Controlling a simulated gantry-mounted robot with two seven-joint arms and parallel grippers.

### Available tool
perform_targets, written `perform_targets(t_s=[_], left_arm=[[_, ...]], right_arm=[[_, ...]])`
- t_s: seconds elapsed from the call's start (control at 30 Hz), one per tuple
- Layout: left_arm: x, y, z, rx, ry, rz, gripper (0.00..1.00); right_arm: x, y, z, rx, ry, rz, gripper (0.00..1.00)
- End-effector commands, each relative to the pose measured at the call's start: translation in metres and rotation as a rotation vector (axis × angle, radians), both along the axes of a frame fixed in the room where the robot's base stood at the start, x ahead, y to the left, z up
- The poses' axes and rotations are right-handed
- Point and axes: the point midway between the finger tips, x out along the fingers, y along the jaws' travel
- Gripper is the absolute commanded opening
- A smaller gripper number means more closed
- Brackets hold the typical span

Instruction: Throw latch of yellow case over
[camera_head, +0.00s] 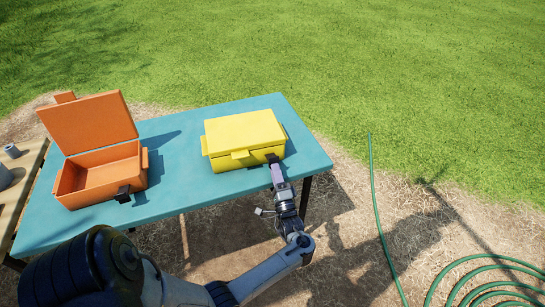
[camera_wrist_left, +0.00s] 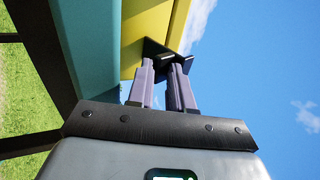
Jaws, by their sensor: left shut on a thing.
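The yellow case (camera_head: 243,136) stands on the teal table with its lid down. Its dark latch (camera_head: 272,158) is at the front right of the case; it also shows in the left wrist view (camera_wrist_left: 154,48). My left gripper (camera_head: 275,164) reaches up from the front to the latch. In the left wrist view its two fingers (camera_wrist_left: 167,66) are close together with their tips at the dark latch, and they are shut on it. The fingertips partly hide the latch, so its exact angle is hard to tell. My right gripper is not in view.
The teal table (camera_head: 190,170) also bears an open, empty orange case (camera_head: 100,172) at the left, with a dark latch on its front. A wooden bench (camera_head: 22,185) stands at the far left. A green hose (camera_head: 380,225) lies on the ground at the right.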

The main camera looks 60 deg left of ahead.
Motion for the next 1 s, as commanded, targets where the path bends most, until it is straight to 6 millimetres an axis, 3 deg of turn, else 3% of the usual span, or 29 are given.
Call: perform_targets(t_s=[1.0], left_arm=[[0.000, 0.002, -0.009, 0.042, -0.009, 0.000, 0.00]], right_arm=[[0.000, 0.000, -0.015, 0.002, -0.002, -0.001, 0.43]])
